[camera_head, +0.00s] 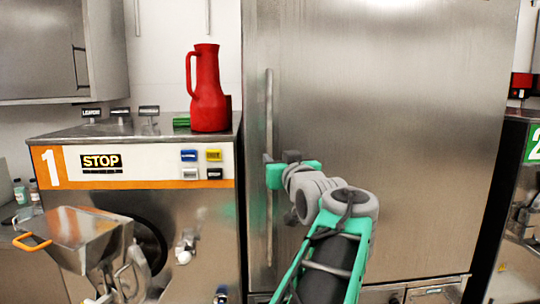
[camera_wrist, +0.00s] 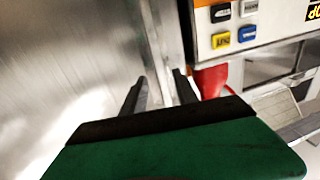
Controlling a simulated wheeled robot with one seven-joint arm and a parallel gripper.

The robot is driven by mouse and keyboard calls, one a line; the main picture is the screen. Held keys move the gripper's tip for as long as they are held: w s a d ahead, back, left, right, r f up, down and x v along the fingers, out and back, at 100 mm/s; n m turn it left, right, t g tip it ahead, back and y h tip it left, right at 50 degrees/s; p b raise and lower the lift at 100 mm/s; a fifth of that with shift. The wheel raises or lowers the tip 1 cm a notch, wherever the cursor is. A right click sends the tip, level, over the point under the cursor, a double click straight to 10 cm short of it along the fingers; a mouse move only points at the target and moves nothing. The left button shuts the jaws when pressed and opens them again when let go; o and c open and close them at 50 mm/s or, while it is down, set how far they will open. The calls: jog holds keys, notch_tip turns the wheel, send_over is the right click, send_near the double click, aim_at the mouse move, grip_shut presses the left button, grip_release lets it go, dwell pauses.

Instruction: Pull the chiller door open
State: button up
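The chiller door (camera_head: 400,120) is a large brushed-steel door filling the middle and right of the head view, and it looks closed. Its long vertical bar handle (camera_head: 269,100) runs along the left side. My gripper (camera_head: 279,157) is at the handle, about halfway down. In the wrist view, the two dark fingers of my gripper (camera_wrist: 162,80) are apart. A pale metal strip, seemingly the handle (camera_wrist: 163,35), runs towards the gap between them. I cannot tell whether either finger touches it. The door surface (camera_wrist: 60,70) lies left of the fingers there.
Left of the chiller stands a batch freezer (camera_head: 135,165) marked 1, with a STOP label, buttons and a protruding steel hopper (camera_head: 80,235). A red jug (camera_head: 208,90) stands on its top. Another machine (camera_head: 520,210), marked 2, stands at the right edge.

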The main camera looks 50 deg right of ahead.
aim_at(271, 154)
jog(key=p+x, duration=0.2)
jog(key=x, duration=0.4)
jog(key=shift+w+d, duration=0.1)
jog(key=shift+w+d+f+p, duration=0.1)
jog(key=shift+w+d+p, duration=0.25)
jog(key=shift+w, duration=0.15)
jog(key=shift+c, duration=0.4)
grip_shut()
jog(key=shift+d, duration=0.1)
